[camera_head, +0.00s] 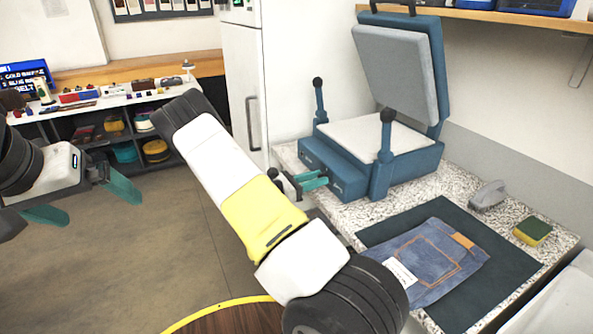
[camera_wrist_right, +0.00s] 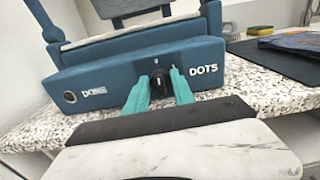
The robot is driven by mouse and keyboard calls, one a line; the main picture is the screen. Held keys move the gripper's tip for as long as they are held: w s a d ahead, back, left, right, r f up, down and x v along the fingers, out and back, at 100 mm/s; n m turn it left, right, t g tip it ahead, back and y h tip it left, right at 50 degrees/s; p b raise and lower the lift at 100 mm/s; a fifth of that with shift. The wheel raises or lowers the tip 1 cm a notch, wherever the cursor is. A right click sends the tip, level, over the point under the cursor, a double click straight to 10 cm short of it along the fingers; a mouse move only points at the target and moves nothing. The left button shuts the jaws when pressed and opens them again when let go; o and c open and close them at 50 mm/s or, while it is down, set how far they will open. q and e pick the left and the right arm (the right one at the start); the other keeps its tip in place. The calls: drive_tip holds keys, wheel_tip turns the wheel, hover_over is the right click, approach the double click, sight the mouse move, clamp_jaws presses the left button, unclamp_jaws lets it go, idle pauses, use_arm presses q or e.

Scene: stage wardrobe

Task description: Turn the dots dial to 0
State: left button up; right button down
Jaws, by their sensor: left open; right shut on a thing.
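The blue heat press (camera_head: 340,176) stands open on the speckled counter, its grey upper plate tilted up. In the right wrist view its front panel (camera_wrist_right: 125,66) carries the word DOTS beside a black dial (camera_wrist_right: 159,80). My right gripper (camera_wrist_right: 160,82) has its teal fingers on either side of this dial and is shut on it. In the head view my right gripper (camera_head: 312,182) is at the press front, and the dial is hidden there. The dial's setting is too small to read. My left gripper (camera_head: 88,200) is open and empty, over the floor at the left.
A dark mat (camera_head: 490,262) with a denim piece (camera_head: 425,258) lies on the counter (camera_head: 462,190) right of the press. A grey-handled brush (camera_head: 488,195) and a yellow-green sponge (camera_head: 532,231) lie beyond it. A white fridge (camera_head: 243,85) stands behind my right arm.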

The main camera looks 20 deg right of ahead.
drive_tip(key=c, duration=1.4)
unclamp_jaws()
drive_tip(key=shift+o, duration=0.2)
drive_tip(key=shift+a, duration=0.1)
drive_tip(key=a, duration=0.7)
drive_tip(key=shift+s+a, duration=0.3)
drive_tip(key=s+a+r+m+g+y, duration=0.2)
drive_tip(key=s+r+m+g+y, duration=0.2)
drive_tip(key=s+r+m+y, duration=0.45)
drive_tip(key=s+a+r+m+t+y, duration=0.9)
drive_tip(key=s+a+r+m+y, duration=0.1)
drive_tip(key=s+r, duration=0.6)
drive_tip(key=shift+s+a+y, duration=0.3)
drive_tip(key=shift+a+y, duration=0.55)
drive_tip(key=shift+a, duration=0.2)
